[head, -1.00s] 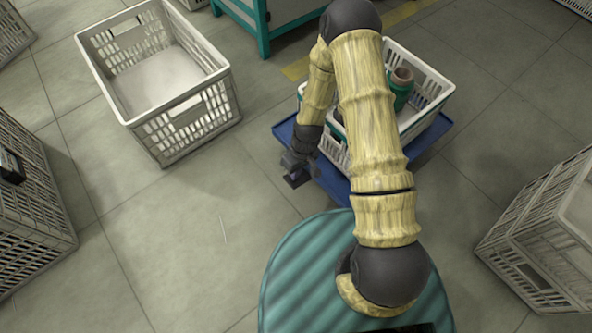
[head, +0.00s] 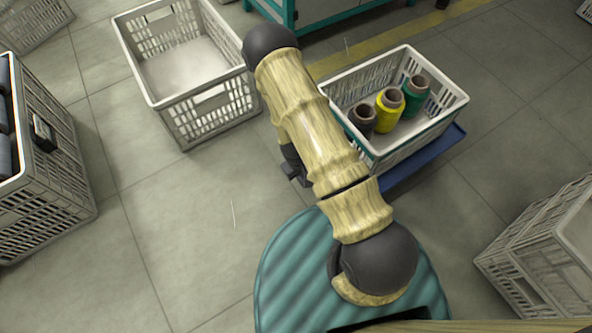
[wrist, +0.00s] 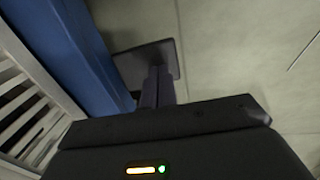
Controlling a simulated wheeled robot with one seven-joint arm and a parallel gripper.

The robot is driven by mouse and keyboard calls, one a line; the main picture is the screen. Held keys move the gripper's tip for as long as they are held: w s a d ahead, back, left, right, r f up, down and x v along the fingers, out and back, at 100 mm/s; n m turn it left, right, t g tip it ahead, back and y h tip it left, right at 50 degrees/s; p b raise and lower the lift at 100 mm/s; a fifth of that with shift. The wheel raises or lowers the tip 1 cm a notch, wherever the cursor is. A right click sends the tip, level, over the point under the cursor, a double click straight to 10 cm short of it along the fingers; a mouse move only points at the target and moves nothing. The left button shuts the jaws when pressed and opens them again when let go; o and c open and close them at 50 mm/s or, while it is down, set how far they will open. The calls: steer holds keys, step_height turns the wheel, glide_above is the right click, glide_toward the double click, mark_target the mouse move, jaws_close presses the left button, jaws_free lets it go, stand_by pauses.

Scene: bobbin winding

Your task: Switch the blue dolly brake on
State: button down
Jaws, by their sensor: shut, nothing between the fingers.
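The blue dolly (head: 428,157) stands at the right of the arm in the head view, under a white crate; my arm covers its left part. Its blue edge (wrist: 72,45) runs down the left of the wrist view. A flat dark plate (wrist: 130,62), which looks like the brake pedal, sticks out beside that edge. My gripper (wrist: 158,70) is shut and empty, with its fingertips over the plate. I cannot tell whether they touch it, or whether the brake is on or off. In the head view my gripper is mostly hidden behind the arm.
An empty white crate (head: 190,125) stands at the upper left. More crates stand at both sides. Floor at lower left is clear.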

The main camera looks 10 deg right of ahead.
steer(key=shift+a+f+p, duration=0.15)
steer(key=shift+f+p, duration=0.15)
steer(key=shift+p, duration=0.05)
steer(key=shift+s+f, duration=0.1)
steer(key=shift+f, duration=0.1)
stand_by(0.4)
steer(key=s+a+r+p, duration=0.1)
steer(key=a+r+p, duration=0.2)
steer(key=r+p, duration=0.6)
step_height(320, 180, up, 5)
steer(key=shift+a+f, duration=0.1)
steer(key=shift+a, duration=0.05)
stand_by(0.4)
